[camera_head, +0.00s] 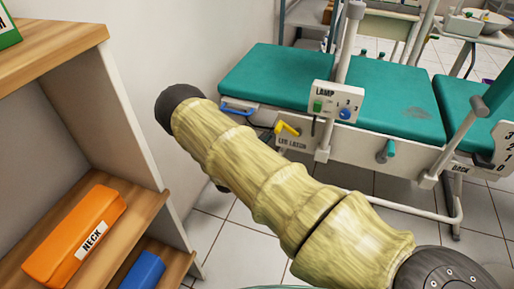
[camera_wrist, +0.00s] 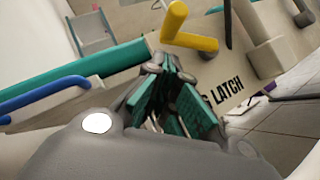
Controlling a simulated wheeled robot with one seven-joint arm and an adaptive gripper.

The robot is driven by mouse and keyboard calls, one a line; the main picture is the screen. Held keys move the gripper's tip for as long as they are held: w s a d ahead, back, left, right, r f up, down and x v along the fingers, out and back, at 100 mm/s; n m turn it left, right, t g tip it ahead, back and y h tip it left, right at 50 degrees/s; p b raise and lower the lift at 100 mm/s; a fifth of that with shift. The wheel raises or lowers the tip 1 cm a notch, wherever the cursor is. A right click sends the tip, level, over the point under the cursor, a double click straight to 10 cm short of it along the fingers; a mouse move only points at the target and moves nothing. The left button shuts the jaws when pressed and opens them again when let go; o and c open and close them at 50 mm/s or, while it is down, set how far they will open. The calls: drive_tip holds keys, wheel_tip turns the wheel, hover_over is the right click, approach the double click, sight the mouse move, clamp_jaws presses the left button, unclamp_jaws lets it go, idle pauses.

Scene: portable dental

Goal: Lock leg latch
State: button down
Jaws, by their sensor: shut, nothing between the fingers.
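The leg latch is a yellow L-shaped handle (camera_head: 287,128) on a pale plate (camera_head: 293,143) marked as the leg latch, on the side of the green dental couch (camera_head: 285,80). In the wrist view the yellow handle (camera_wrist: 190,41) is near the top centre, with its plate (camera_wrist: 240,85) below and to the right. My gripper (camera_wrist: 176,72) has teal finger pads and is shut and empty. Its fingertips appear just below the yellow bar; I cannot tell whether they touch. In the head view my arm crosses the middle, and the gripper is not clearly visible.
A blue handle (camera_head: 238,108) is left of the latch; it also shows in the wrist view (camera_wrist: 45,98). A lamp panel (camera_head: 333,102) stands above right. A wooden shelf (camera_head: 50,45) with an orange neck box (camera_head: 75,237) is at left. Tiled floor is open at lower right.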

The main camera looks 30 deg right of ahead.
drive_tip(key=shift+s+d+r, duration=0.3)
drive_tip(key=shift+s+r, duration=0.05)
drive_tip(key=shift+r, duration=0.25)
drive_tip(key=shift+s+d+r, duration=0.25)
drive_tip(key=shift+s+r, duration=0.1)
drive_tip(key=shift+r, duration=0.2)
drive_tip(key=shift+r+m, duration=0.1)
drive_tip(key=shift+m, duration=0.2)
drive_tip(key=shift+r+m+g+y, duration=0.15)
drive_tip(key=shift+m+g+y, duration=0.15)
drive_tip(key=shift+m+g, duration=0.15)
